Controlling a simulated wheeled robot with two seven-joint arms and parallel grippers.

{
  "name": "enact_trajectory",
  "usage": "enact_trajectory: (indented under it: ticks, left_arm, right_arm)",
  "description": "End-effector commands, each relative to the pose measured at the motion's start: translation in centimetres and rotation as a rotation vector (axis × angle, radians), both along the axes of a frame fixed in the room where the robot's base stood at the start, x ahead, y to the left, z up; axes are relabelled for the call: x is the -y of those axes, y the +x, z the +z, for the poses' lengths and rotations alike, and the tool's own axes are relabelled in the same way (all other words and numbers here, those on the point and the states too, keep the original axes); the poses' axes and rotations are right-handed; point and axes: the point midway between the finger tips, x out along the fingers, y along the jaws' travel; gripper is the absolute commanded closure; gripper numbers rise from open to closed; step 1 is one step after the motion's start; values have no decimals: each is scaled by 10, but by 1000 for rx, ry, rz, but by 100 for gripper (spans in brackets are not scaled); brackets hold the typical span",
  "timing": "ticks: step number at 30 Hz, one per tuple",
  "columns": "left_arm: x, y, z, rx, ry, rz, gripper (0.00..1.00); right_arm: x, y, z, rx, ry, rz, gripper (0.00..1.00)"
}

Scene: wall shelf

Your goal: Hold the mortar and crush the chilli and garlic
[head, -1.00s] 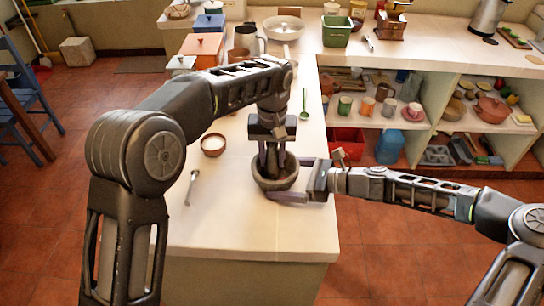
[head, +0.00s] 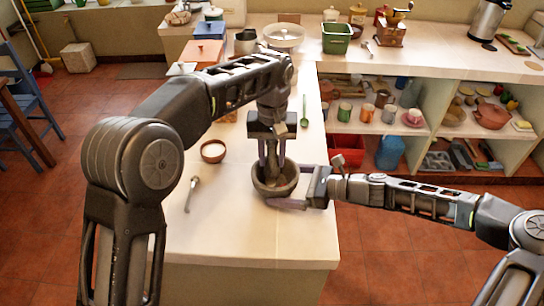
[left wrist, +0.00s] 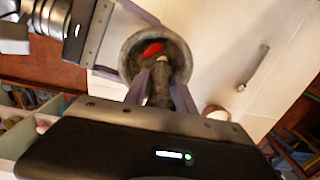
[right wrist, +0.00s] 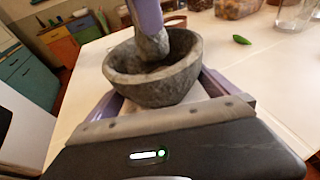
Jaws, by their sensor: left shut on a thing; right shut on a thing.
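The dark stone mortar (head: 259,186) stands on the near white counter. My right gripper (head: 281,190) is closed around its outside, one finger on each side, as the right wrist view (right wrist: 160,98) also shows. My left gripper (head: 272,163) is shut on the grey stone pestle (left wrist: 158,88) and points down over the mortar. The pestle's lower end (right wrist: 152,48) is inside the bowl; whether it touches the bottom is hidden by the rim. A red chilli (left wrist: 152,49) shows in the mortar in the left wrist view.
A small bowl with white contents (head: 213,151) and a spoon-like utensil (head: 190,195) lie left of the mortar. The counter's front is clear.

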Motion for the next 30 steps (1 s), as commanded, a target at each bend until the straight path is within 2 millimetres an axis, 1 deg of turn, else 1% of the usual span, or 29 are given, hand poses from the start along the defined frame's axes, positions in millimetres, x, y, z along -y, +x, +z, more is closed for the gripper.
enact_trajectory:
  ticks: [1, 9, 21, 30]
  left_arm:
    - [0, 0, 1, 1, -1, 0, 100]
    - [2, -1, 1, 1, -1, -1, 100]
    - [15, -13, 2, 4, -4, -1, 100]
    - [16, -14, 2, 4, -4, 0, 100]
  right_arm:
    - [-1, 0, 2, 2, 4, 2, 24]
    - [-1, 0, 2, 0, 3, 2, 24]
    - [-1, 0, 2, 0, 3, 2, 24]
    - [-1, 0, 2, 0, 3, 2, 24]
